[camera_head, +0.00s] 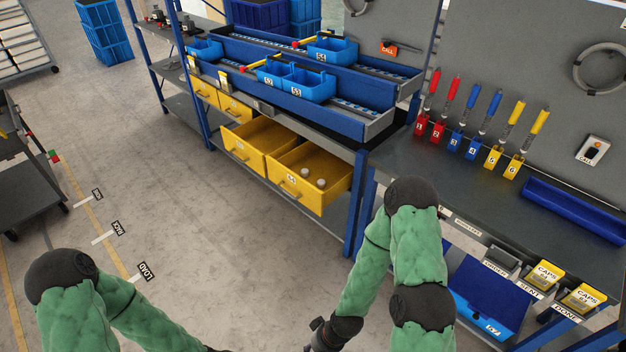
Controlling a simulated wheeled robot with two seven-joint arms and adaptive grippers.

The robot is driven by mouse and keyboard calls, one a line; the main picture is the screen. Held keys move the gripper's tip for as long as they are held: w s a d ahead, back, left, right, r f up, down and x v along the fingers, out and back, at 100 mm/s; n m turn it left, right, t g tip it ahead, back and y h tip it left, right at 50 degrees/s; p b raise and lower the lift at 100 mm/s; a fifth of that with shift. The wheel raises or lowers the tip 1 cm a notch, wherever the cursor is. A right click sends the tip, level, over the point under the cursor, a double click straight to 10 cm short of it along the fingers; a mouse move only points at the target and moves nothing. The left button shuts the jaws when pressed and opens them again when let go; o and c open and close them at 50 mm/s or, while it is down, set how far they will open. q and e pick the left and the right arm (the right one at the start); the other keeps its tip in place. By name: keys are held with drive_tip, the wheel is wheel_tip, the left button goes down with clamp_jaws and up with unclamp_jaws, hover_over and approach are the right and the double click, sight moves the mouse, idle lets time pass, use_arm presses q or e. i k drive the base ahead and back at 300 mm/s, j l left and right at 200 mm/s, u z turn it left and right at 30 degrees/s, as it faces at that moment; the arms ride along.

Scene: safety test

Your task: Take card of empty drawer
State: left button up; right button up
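Two yellow drawers stand pulled out under the blue rack. The left open drawer (258,143) shows a bare inside. The right open drawer (322,200) holds two small pale round items (313,178). I cannot make out a card in the left one; small labels sit on the drawer fronts. Yellow cards marked CAPS stand in the SENT holder (543,277) and the DONE holder (580,299). The ORDER holder (505,260) shows no yellow card. My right arm ends in a dark part (330,336) at the bottom edge; its fingers do not show. My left gripper is below the frame.
Two shut yellow drawers (235,109) sit left of the open ones. Blue bins (313,87) stand on the rack above. The grey workbench (480,195) carries a blue tray (575,210). A blue rack post (358,205) stands beside the drawers. The floor left of them is clear.

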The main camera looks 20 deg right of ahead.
sight(583, 299)
drive_tip(key=z, duration=2.75)
